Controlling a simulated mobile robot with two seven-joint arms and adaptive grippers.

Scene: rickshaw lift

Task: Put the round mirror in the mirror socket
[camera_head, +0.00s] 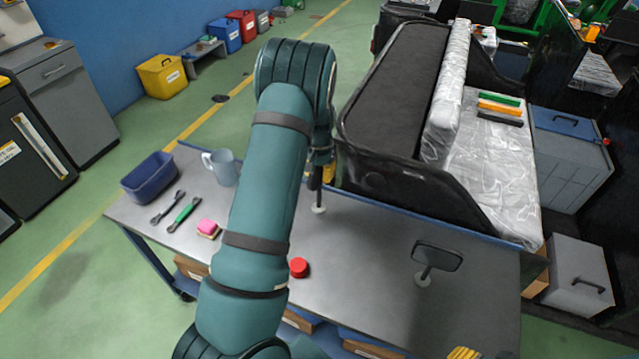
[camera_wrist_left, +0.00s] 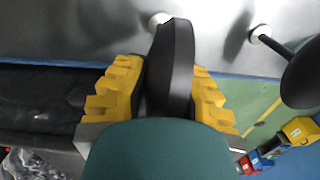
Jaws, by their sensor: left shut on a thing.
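My left gripper (camera_head: 319,178) is mostly hidden behind its own arm at the table's far edge. In the left wrist view its yellow fingers (camera_wrist_left: 165,95) are shut on a dark, thick-rimmed thing, which I take for the round mirror (camera_wrist_left: 172,60). It shows edge-on, so its round face cannot be seen. A white round foot (camera_head: 318,210) is below the gripper; whether it is joined to the held mirror is unclear. A yellow fingertip, probably of my right gripper (camera_head: 464,353), shows at the bottom edge. I cannot make out the mirror socket.
A rectangular mirror (camera_head: 437,257) stands at the table's right. Another dark, stemmed thing (camera_wrist_left: 302,75) is close by in the wrist view. The rickshaw (camera_head: 395,90) stands behind the table. A red cap (camera_head: 299,267), mug (camera_head: 222,167) and blue bin (camera_head: 150,177) are on the table.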

